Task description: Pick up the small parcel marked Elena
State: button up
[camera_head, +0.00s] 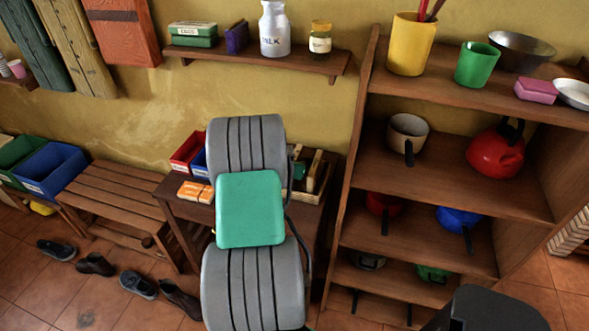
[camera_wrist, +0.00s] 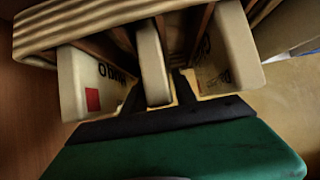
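Several pale parcels stand on edge in a slatted crate, partly hidden behind my arm in the head view (camera_head: 323,196). In the wrist view, the crate's rim (camera_wrist: 85,28) holds a left parcel (camera_wrist: 98,85) with dark lettering and a red square, a narrow middle parcel (camera_wrist: 152,65), and a right parcel (camera_wrist: 228,50) with partial lettering. I cannot read Elena on any of them. My gripper (camera_wrist: 158,98) looks open, with its dark fingers either side of the middle parcel's near end; contact is unclear. In the head view my arm hides the gripper.
The crate stands on a small wooden table (camera_head: 178,207) with orange packets (camera_head: 195,191) and a red bin (camera_head: 186,152). A tall shelf (camera_head: 440,180) with pots stands close on the right. A wall shelf (camera_head: 255,58) is above; a slatted bench (camera_head: 115,190) is left.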

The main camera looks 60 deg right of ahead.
grip_shut()
dwell(0.4)
